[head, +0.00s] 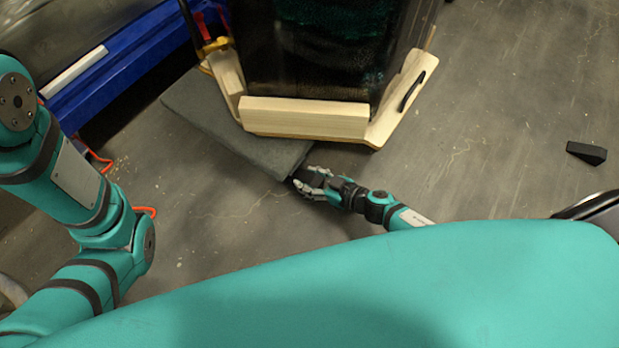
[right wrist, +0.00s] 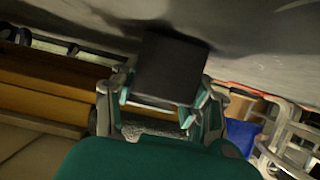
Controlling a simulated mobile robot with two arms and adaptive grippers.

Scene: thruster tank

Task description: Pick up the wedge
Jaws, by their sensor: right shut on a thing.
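My right gripper (head: 306,183) is low by the front right corner of a grey slab (head: 240,125) under the wooden tank base. In the right wrist view my right gripper (right wrist: 165,100) has its fingers shut on a dark, blocky wedge (right wrist: 170,68), which juts out beyond the fingertips. In the head view the fingers mostly hide this held wedge. Whether it touches the floor or the slab, I cannot tell. A second black wedge (head: 587,152) lies on the floor at the far right. My left arm shows at the left, but its gripper is out of view.
A dark glass tank (head: 320,50) stands in a wooden frame (head: 305,117) on the slab. A blue structure (head: 120,70) is at the upper left, with orange cable near it. The grey concrete floor (head: 500,120) is clear between the tank and the second wedge.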

